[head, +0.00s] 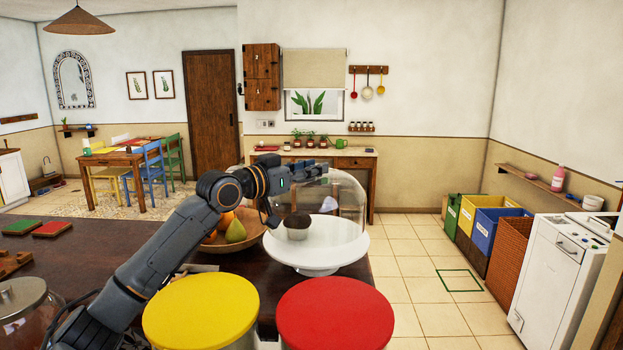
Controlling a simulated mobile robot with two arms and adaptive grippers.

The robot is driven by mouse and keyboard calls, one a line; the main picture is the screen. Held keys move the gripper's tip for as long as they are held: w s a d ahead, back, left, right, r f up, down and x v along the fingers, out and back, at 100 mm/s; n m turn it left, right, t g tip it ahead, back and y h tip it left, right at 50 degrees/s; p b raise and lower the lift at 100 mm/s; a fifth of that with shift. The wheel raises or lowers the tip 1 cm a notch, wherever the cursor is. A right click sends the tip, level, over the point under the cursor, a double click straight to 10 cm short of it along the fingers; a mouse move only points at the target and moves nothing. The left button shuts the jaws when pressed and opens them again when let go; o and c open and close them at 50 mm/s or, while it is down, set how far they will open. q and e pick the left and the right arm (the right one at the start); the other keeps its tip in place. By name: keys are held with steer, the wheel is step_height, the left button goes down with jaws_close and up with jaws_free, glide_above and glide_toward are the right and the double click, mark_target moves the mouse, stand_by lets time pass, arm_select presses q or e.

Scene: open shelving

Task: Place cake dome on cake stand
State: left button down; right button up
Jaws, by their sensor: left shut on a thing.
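The clear cake dome (348,205) is at the centre of the head view, over the white cake stand (316,268). My left gripper (318,172) is shut on the top of the dome. The dome looks upright and sits slightly to the right of the stand's middle. I cannot tell whether its rim touches the plate. A dark-topped cupcake (297,233) in a pale cup is on the stand, toward the left. The stand is on the dark table. My right gripper is not in view.
A wooden fruit bowl (222,243) with a pear and other fruit stands just left of the stand, under my left arm. A round yellow top (200,308) and a round red top (334,312) are in front. A glass jar (28,310) is at lower left.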

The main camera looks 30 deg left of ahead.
mark_target(312, 182)
arm_select(q)
step_height(312, 182, down, 2)
steer(key=shift+d+f, duration=0.1)
steer(key=shift+f, duration=0.45)
steer(key=c, duration=1.4)
jaws_free()
steer(key=shift+f, duration=0.2)
steer(key=o, duration=0.4)
steer(key=shift+r, duration=0.1)
